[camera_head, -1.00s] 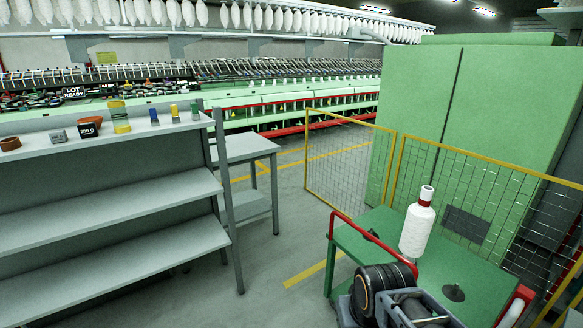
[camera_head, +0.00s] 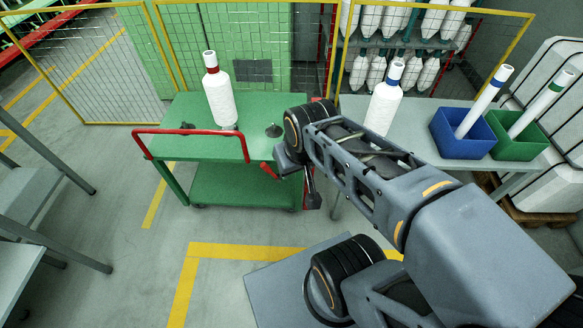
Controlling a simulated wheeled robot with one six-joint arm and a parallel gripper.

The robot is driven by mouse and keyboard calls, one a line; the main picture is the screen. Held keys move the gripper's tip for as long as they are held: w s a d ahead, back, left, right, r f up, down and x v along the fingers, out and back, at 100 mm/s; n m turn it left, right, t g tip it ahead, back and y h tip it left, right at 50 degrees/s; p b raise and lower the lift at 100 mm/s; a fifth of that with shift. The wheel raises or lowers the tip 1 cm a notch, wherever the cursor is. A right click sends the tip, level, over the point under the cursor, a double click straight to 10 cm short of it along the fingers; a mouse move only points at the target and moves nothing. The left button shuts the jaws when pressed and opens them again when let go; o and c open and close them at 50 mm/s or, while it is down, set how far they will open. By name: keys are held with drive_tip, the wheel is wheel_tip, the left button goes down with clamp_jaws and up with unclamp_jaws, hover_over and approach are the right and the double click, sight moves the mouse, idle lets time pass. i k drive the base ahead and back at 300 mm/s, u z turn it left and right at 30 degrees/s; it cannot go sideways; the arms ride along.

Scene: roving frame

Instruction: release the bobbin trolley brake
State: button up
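The green bobbin trolley (camera_head: 180,152) stands left of centre, with a red handle rail (camera_head: 190,132) along its front left. A white bobbin with a red collar (camera_head: 219,92) stands upright on its top. A small red part (camera_head: 268,170), which looks like the brake lever, sticks out at the trolley's front right corner and seems tilted. My gripper (camera_head: 312,196) hangs below my wrist, just right of this red part in the picture. Contact between them cannot be made out. The gripper is small, dark and partly hidden by my arm, so its opening is unclear.
A grey table (camera_head: 425,140) on the right bears a blue-collared bobbin (camera_head: 385,95), a blue bin (camera_head: 462,137) and a green bin (camera_head: 520,137). A yellow mesh fence (camera_head: 110,65) stands behind the trolley. Floor is clear at front left, by the yellow line (camera_head: 185,280).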

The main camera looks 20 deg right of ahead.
sight(264, 165)
drive_tip(key=z, duration=0.1)
drive_tip(key=k, duration=0.45)
drive_tip(key=u, duration=1.15)
drive_tip(key=i, duration=0.65)
drive_tip(key=u, duration=0.05)
